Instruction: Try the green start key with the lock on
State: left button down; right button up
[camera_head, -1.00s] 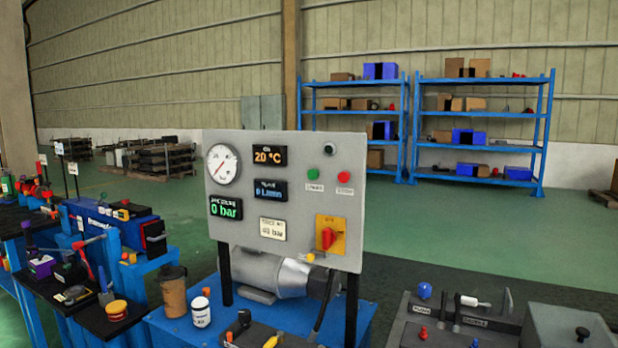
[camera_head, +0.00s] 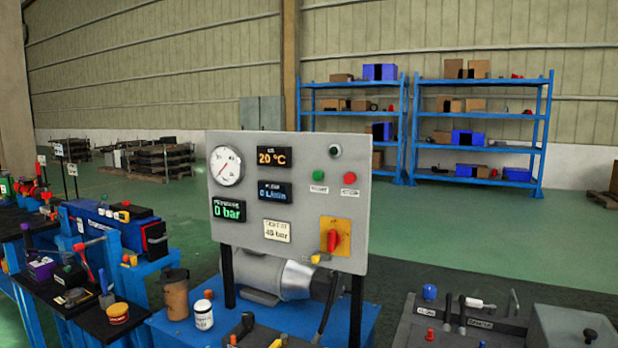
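The green start key (camera_head: 319,176) is a small round button on the upright grey control panel (camera_head: 375,200). A red button (camera_head: 349,178) sits to its right. A red rotary switch (camera_head: 333,240) stands upright on a yellow plate at the panel's lower right. A small yellow piece (camera_head: 318,258) shows at the plate's lower left; I cannot tell if it is a lock. The displays read 20 °C, 0 and 0 bar (camera_head: 229,211). The gauge (camera_head: 226,166) is above left. Neither gripper is in view.
A motor (camera_head: 270,274) is behind the panel on a blue stand. A brown canister (camera_head: 175,294) and a white jar (camera_head: 203,314) stand at its left. A bench with tools (camera_head: 75,297) is at left. A grey lever unit (camera_head: 460,320) is at lower right.

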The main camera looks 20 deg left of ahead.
aim_at(318, 175)
jog(key=i, duration=1)
